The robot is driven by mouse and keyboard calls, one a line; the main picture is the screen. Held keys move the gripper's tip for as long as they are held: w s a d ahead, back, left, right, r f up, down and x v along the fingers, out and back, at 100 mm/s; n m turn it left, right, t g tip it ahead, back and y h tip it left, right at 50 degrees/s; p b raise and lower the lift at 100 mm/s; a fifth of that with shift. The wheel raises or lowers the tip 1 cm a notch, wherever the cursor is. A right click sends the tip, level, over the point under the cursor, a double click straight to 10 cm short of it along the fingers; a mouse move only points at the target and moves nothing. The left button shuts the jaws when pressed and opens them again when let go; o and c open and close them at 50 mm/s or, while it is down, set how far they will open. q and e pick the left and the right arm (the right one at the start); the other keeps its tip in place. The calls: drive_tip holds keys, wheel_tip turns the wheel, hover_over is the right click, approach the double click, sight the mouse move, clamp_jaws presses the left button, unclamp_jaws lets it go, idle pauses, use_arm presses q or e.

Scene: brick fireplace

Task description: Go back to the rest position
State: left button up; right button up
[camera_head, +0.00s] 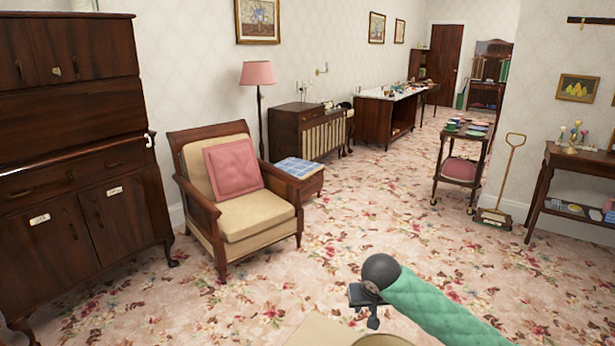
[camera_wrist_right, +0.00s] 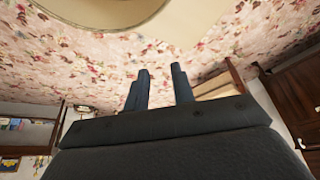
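My right gripper (camera_head: 368,306) shows at the bottom middle of the head view, at the end of my green-covered arm with a dark round wrist. In the right wrist view its two fingers (camera_wrist_right: 160,84) stand apart with a clear gap and nothing between them. It is above the flowered carpet and touches nothing that I can see. My left gripper and left arm are not in view.
A wooden armchair with a pink cushion (camera_head: 233,168) stands at the left, beside a dark cabinet (camera_head: 65,110). A wheeled trolley (camera_head: 462,148) and a side table (camera_head: 577,160) stand at the right. The flowered carpet (camera_head: 340,235) in the middle is clear.

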wheel_tip(320, 180, up, 8)
drive_tip(key=a+n+t, duration=0.2)
drive_tip(key=n+t, duration=0.1)
drive_tip(key=n, duration=0.2)
drive_tip(key=s+a+n+t+y+p, duration=0.1)
drive_tip(key=s+n, duration=0.1)
drive_tip(key=s, duration=0.4)
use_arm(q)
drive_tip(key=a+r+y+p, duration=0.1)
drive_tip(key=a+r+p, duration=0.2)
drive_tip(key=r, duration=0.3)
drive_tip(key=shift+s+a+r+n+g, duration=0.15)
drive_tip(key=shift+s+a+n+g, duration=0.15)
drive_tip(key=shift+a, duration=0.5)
use_arm(e)
drive_tip(key=s+f+m+g, duration=0.2)
drive_tip(key=s+f, duration=0.5)
drive_tip(key=s, duration=0.5)
drive_tip(key=s+d+f+m+g, duration=0.1)
drive_tip(key=s+f+g, duration=0.1)
drive_tip(key=s+f, duration=0.5)
drive_tip(key=s+f+m+g, duration=0.2)
drive_tip(key=s+f, duration=0.5)
drive_tip(key=s, duration=0.9)
drive_tip(key=shift+s+d+f+m, duration=0.25)
drive_tip(key=shift+s+f+m, duration=0.05)
drive_tip(key=shift+s, duration=0.05)
